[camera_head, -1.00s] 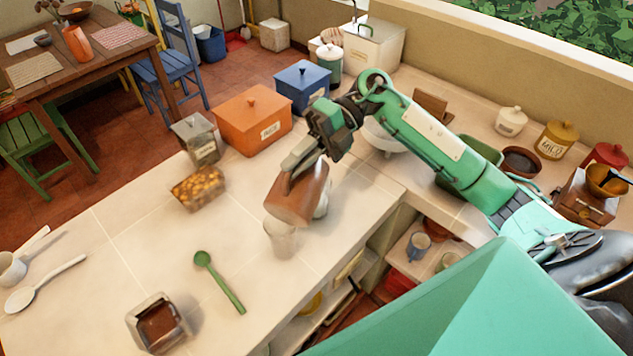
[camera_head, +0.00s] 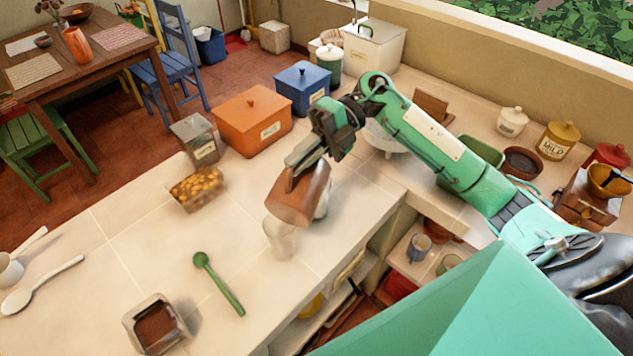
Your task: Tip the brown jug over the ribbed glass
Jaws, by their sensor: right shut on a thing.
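The brown jug (camera_head: 300,197) is tilted in the camera_head view, its lower-left end over a pale, clear glass (camera_head: 279,238) on the counter. The glass is see-through and blurred, and its ribs are hard to make out. My right gripper (camera_head: 303,158) is shut on the jug from above and holds it off the counter. A whitish thing shows partly behind the jug's right side. I cannot tell whether anything flows from the jug. My left gripper is not in view.
A green spoon (camera_head: 218,283) and an open container with brown contents (camera_head: 156,323) lie left of the glass. A glass box of yellowish pieces (camera_head: 197,188), an orange box (camera_head: 253,120) and a blue box (camera_head: 302,84) stand behind. The counter's front edge is close on the right.

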